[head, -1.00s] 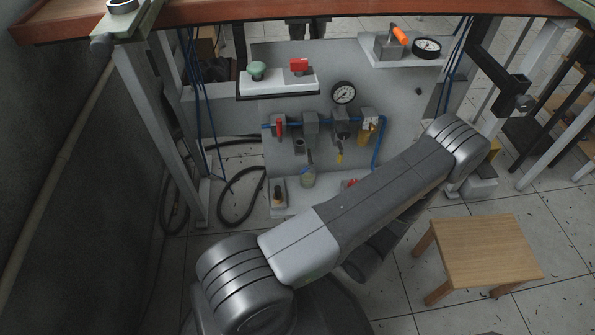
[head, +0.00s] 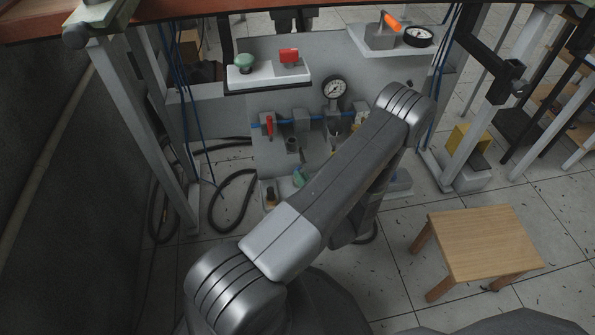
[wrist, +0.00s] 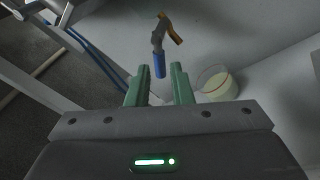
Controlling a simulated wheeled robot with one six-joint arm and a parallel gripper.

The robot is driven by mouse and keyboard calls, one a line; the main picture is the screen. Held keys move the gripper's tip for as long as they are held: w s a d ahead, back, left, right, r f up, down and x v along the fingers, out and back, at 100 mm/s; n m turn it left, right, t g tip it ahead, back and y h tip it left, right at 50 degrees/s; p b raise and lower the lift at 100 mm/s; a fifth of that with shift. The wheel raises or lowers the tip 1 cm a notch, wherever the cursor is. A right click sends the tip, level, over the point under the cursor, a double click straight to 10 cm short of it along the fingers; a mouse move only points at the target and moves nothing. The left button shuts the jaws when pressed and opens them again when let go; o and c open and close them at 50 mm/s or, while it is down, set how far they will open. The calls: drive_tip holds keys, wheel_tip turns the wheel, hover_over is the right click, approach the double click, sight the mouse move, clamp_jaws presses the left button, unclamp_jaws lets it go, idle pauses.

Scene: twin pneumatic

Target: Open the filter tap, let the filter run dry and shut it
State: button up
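My gripper (wrist: 160,82) shows two green fingers in the wrist view, spread apart with nothing clamped between them. Just beyond the fingertips is a small tap (wrist: 157,42) with a grey body, an orange-yellow lever (wrist: 172,29) set at a slant and a blue end piece (wrist: 159,66). The blue end lines up with the gap between the fingers; I cannot tell whether they touch. A clear cup (wrist: 216,83) with pale contents stands right of the fingers. In the head view my arm hides the tap, and a green fingertip shows low at the panel.
The grey panel carries a red-handled valve (head: 268,127), a pressure gauge (head: 334,88) and blue tubing. A wooden stool (head: 480,242) stands at right. Black hoses (head: 232,205) lie at left.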

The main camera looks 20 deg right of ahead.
drive_tip(key=shift+w+b, duration=0.35)
drive_tip(key=shift+w, duration=1.85)
clamp_jaws()
